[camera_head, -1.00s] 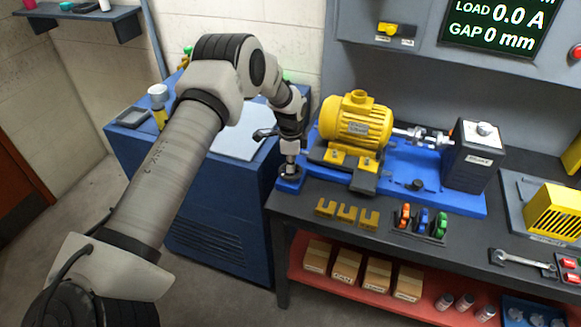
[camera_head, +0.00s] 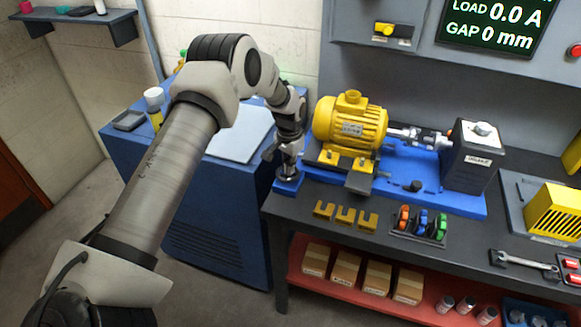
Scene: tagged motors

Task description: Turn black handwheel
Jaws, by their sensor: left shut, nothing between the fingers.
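A small black round part, which looks like the handwheel (camera_head: 288,178), sits on the blue block at the left end of the blue base (camera_head: 440,200). It is mostly hidden by my left gripper (camera_head: 289,169), which points down onto it from above. The fingers are shut with nothing between them; whether they touch the wheel I cannot tell. A yellow motor (camera_head: 350,122) stands on the base just right of the gripper, with a shaft running to a dark box (camera_head: 472,164). My right gripper is not in view.
A black knob (camera_head: 414,186) sits on the base's front part. Yellow forked pieces (camera_head: 345,214) and a rack of coloured tags (camera_head: 421,222) lie on the bench front. A blue cabinet (camera_head: 215,205) stands left. The screen (camera_head: 500,25) reads load 0.0 A, gap 0 mm.

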